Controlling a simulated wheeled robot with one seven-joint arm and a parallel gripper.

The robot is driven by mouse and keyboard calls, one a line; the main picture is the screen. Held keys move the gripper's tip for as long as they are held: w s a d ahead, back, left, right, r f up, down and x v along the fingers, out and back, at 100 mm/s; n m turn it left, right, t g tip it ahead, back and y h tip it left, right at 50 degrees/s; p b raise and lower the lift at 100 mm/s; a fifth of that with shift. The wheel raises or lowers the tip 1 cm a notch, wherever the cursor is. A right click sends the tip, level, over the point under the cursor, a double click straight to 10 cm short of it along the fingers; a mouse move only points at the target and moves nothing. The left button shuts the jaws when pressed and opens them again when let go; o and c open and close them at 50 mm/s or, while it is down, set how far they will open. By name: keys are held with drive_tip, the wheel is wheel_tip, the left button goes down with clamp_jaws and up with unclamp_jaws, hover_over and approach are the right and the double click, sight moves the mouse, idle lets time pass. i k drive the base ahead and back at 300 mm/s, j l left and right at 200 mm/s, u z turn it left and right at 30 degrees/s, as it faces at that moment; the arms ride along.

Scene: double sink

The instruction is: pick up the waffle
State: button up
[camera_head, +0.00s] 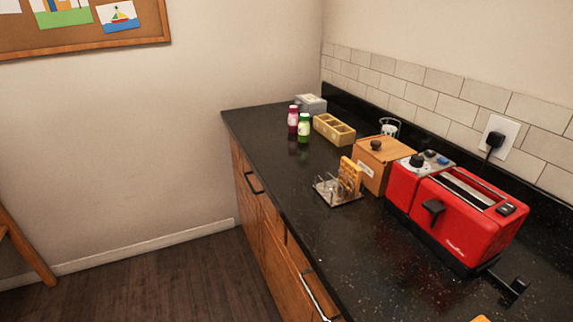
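A golden-orange slice that looks like the waffle (350,175) stands upright in a small metal rack (326,191) on the dark counter. It is at the rack's right end, close to the wooden box. Its surface pattern is too small to make out clearly. A sliver of another orange-yellow thing (482,318) shows at the bottom edge, mostly cut off, and I cannot tell what it is. My gripper is not in view.
A wooden box (377,166) and a red toaster (455,215) stand right of the rack. Behind are a yellow divided tray (334,130), two bottles (304,128) and a grey container (311,103). A black part (512,288) juts out near the toaster. The counter left of the rack is clear.

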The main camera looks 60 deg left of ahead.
sight(352, 171)
drive_tip(key=u, duration=1.3)
